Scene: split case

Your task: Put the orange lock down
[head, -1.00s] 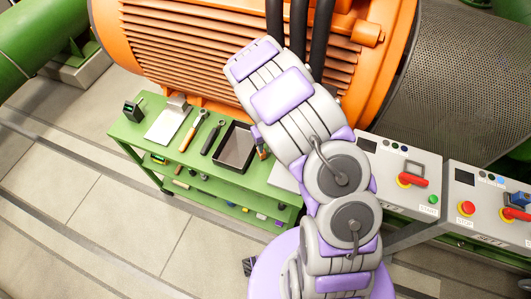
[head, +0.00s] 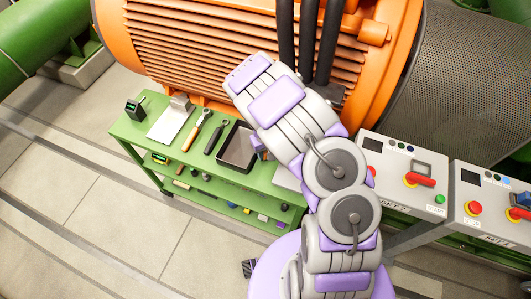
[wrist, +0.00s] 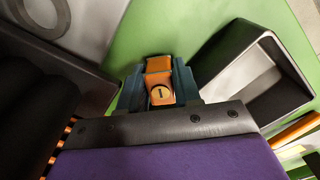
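In the head view my arm hides most of the gripper and the lock, just right of the black tray (head: 222,158) on the green bench (head: 130,130). The tray also shows right of the lock in the wrist view (wrist: 215,52).
Screwdriver-like tools (head: 197,130), a white plate (head: 166,125) and a small dark device (head: 134,109) lie left of the tray. Grey control boxes with red switches (head: 420,180) stand at the right. The orange motor (head: 180,50) rises close behind the bench.

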